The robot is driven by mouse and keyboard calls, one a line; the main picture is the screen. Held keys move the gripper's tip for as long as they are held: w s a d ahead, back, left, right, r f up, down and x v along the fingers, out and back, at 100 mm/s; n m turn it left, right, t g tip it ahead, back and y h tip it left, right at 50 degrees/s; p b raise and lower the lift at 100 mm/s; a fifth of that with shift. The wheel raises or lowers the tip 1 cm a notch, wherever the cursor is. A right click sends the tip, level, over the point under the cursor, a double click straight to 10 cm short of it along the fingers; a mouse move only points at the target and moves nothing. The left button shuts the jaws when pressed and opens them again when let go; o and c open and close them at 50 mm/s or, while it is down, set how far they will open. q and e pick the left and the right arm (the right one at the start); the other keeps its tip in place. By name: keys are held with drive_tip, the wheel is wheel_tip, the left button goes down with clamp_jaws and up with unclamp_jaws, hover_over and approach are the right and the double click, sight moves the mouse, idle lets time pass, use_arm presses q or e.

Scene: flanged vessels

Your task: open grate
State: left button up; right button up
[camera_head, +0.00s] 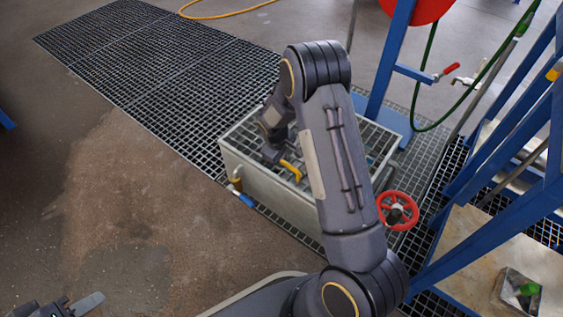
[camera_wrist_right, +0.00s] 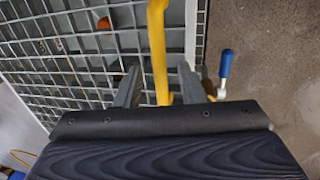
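The grate (camera_head: 372,141) is a metal grid lid on top of a pale box (camera_head: 265,185), seen in the head view. A yellow handle (camera_head: 291,171) stands on it near the front edge. In the right wrist view the grate (camera_wrist_right: 60,60) fills the left side, and the yellow handle (camera_wrist_right: 158,45) runs between my fingers. My right gripper (camera_wrist_right: 159,75) is open, with a gap showing on each side of the handle. In the head view my right arm hides part of the grate. My left gripper (camera_head: 75,305) is at the bottom left corner, partly cut off and far from the box.
A blue lever (camera_head: 246,200) sticks out at the box's front left; it also shows in the right wrist view (camera_wrist_right: 225,64). A red handwheel (camera_head: 397,210) is at the box's right. Blue frames (camera_head: 490,155) stand on the right. The brown floor (camera_head: 130,210) on the left is free.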

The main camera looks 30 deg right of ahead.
drive_tip(key=shift+f, duration=0.35)
drive_tip(key=shift+d, duration=0.1)
clamp_jaws()
